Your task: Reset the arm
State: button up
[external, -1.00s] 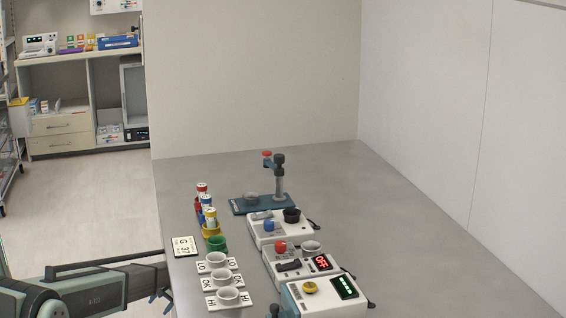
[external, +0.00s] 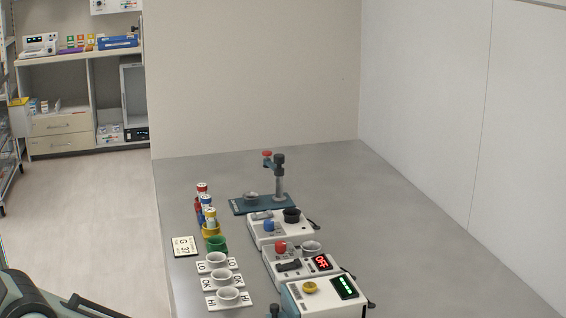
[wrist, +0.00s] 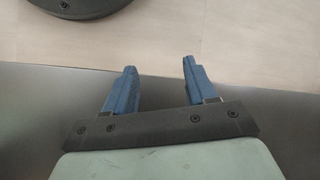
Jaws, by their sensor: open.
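My gripper (wrist: 160,80) shows in the wrist view, its two blue fingers apart with nothing between them. It is over the pale floor and a dark grey surface edge. In the external view only part of my arm shows at the bottom left corner, and the gripper itself is out of that frame.
The grey table (external: 400,240) carries vials (external: 208,214) in coloured holders, several labelled cups (external: 217,260), a card (external: 184,246), white devices (external: 318,296) with knobs and displays, and a teal stand (external: 262,204). The table's right side is clear. Shelves (external: 75,95) stand at the back left.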

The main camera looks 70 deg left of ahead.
jog(key=s+d+r+m, duration=0.1)
jog(key=s+d+r, duration=0.2)
jog(key=d, duration=0.5)
jog(key=s+d+r+m, duration=0.1)
jog(key=s+d+r, duration=0.3)
jog(key=d, duration=0.5)
jog(key=s+d+r+m, duration=0.1)
jog(key=s+d+r, duration=0.3)
jog(key=s+d, duration=0.3)
jog(key=shift+s+d+m+h, duration=0.3)
jog(key=shift+d+m, duration=0.1)
jog(key=shift+d, duration=0.45)
jog(key=shift+o, duration=0.2)
jog(key=shift+f, duration=0.1)
